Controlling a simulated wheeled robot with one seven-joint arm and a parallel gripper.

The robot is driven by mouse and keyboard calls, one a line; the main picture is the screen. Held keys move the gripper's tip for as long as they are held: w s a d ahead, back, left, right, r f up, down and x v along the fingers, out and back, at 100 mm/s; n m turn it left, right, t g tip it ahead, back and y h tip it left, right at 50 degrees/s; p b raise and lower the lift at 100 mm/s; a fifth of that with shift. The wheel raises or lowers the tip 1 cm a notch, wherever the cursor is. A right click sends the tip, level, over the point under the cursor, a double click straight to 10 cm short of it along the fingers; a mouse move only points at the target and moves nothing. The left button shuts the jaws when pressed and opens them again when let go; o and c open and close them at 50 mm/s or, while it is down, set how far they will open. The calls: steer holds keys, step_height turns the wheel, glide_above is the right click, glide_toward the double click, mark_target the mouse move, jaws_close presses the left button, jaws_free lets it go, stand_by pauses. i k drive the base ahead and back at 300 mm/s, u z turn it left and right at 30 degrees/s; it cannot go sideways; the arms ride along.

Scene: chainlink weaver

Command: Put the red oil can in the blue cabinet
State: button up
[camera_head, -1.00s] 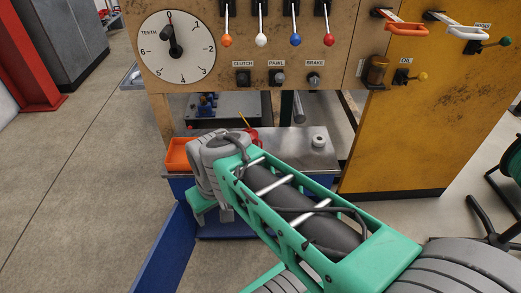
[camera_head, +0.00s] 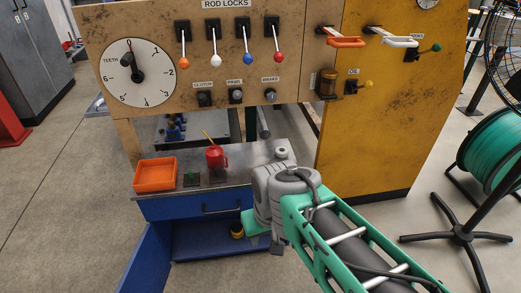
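The red oil can (camera_head: 216,157) stands upright on the grey metal top of the bench, with a thin yellow spout pointing up and left. The blue cabinet (camera_head: 192,207) is under this top. It has a closed drawer with a dark handle and an open compartment below. Its door (camera_head: 147,258) is swung open to the left. My arm reaches in from the lower right and its grey and green end covers the cabinet's right side. The oil can is apart from the visible part of my arm.
An orange tray (camera_head: 155,174) is left of the can, and a small grey round part (camera_head: 281,153) is to its right. A lever panel (camera_head: 200,65) rises behind. A green hose reel (camera_head: 490,150) stands at right.

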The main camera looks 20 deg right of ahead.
mark_target(269, 237)
steer(key=z, duration=0.25)
steer(key=i, duration=0.9)
steer(key=u, duration=2.6)
